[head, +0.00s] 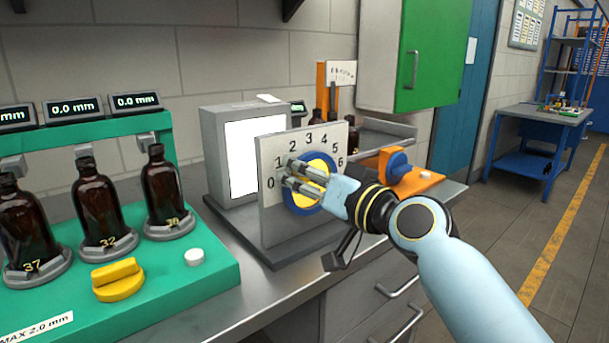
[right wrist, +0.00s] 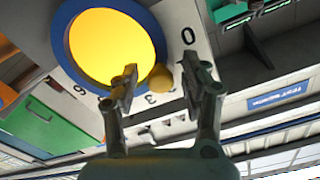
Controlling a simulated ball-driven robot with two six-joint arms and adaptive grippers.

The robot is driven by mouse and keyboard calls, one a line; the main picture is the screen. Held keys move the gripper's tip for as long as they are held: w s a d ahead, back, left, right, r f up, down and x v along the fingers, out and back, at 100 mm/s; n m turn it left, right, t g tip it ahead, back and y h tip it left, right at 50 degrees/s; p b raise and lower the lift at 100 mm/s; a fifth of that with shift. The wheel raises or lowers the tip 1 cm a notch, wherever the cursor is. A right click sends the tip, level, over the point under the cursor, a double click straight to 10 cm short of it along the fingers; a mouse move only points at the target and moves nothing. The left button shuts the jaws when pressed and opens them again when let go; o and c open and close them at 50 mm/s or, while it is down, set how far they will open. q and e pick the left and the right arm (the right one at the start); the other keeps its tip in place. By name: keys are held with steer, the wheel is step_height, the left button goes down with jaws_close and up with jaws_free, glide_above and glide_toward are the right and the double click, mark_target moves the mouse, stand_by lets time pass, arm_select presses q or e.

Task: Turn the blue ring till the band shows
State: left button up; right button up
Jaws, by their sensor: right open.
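The blue ring (head: 333,163) surrounds a yellow disc (head: 317,164) on an upright grey plate (head: 268,218) with printed numbers from 0 to 6. In the right wrist view the blue ring (right wrist: 62,52) frames the yellow face (right wrist: 105,45), and a small yellow ball-shaped knob (right wrist: 160,78) sits by its edge near the 0. My right gripper (head: 289,173) is in front of the plate, covering part of the ring. Its fingers (right wrist: 160,69) are open, one on each side of the knob in the picture; contact cannot be told. My left gripper is out of view.
A green rack (head: 215,285) with brown bottles (head: 98,210), a yellow handle (head: 117,280) and displays stands left. A grey box with a white panel (head: 255,145) is behind the plate. An orange fixture (head: 420,182) with a blue part stands right.

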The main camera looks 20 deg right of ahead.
steer(key=v, duration=1.2)
steer(key=d+f+m+g+h+b, duration=0.1)
steer(key=d+f+g+h, duration=0.1)
steer(key=f, duration=0.9)
steer(key=d+f+g+h, duration=0.1)
steer(key=d+f+g, duration=0.1)
steer(key=f, duration=1)
steer(key=s+d+f+g+h, duration=0.1)
steer(key=s+f+g, duration=0.1)
steer(key=s+f, duration=0.5)
steer(key=s+d+f+g+h, duration=0.1)
steer(key=s+d+f+g, duration=0.15)
steer(key=f, duration=0.85)
steer(key=s+f+g, duration=0.2)
steer(key=s+f, duration=0.4)
steer(key=s, duration=0.5)
steer(key=s+d+f+n+g+h+b, duration=0.1)
steer(key=s+f+g, duration=0.2)
steer(key=s+f, duration=0.4)
steer(key=s+d+f+n+g+h, duration=0.1)
steer(key=s+f, duration=0.6)
steer(key=s, duration=0.8)
steer(key=shift+s+g, duration=0.2)
steer(key=shift+g, duration=0.65)
